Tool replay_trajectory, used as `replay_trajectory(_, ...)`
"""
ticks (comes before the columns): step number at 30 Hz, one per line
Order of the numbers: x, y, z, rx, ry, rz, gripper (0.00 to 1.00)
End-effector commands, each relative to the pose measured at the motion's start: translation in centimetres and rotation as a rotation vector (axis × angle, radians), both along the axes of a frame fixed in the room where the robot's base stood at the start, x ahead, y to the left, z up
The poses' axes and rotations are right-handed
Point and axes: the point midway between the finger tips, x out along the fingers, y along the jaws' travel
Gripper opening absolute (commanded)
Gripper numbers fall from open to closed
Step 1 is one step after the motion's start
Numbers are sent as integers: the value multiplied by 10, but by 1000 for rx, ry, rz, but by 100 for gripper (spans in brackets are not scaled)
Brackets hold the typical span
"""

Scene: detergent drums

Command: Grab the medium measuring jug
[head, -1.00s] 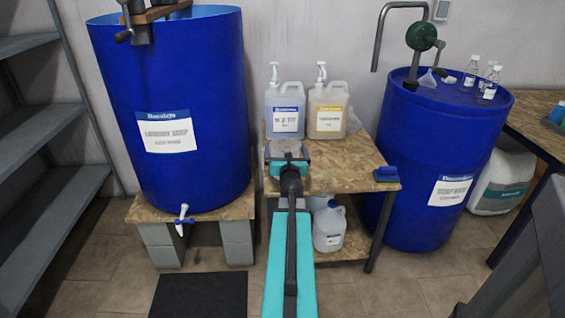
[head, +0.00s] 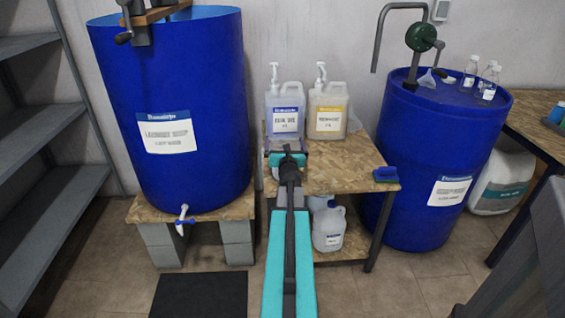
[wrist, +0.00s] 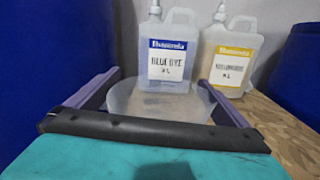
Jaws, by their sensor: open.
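A clear, pale, round-rimmed vessel (wrist: 160,99), which looks like the measuring jug, stands on the wooden table in the wrist view. My gripper (wrist: 168,98) is open, with one purple finger on each side of the vessel. Its lower part is hidden behind the dark bar of my gripper, and I cannot tell whether the fingers touch it. In the head view my gripper (head: 287,147) is over the table's left part, and its own wrist and arm hide most of the vessel there.
Just behind stand a blue-labelled pump jug (head: 285,115) and a yellow-labelled pump jug (head: 327,115). A blue brush (head: 386,174) lies at the table's (head: 340,170) right edge. Blue drums stand left (head: 180,90) and right (head: 430,150). A white jug (head: 329,228) is on the lower shelf.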

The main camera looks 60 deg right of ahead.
Motion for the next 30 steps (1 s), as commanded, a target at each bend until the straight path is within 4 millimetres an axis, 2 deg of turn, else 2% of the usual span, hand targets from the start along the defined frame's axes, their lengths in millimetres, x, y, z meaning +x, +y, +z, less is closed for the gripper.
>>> replay_trajectory(19, 2, -2, 0, 0, 0, 0, 100)
replay_trajectory(27, 2, -2, 0, 0, 0, 0, 55)
replay_trajectory(30, 2, -2, 0, 0, 0, 0, 54)
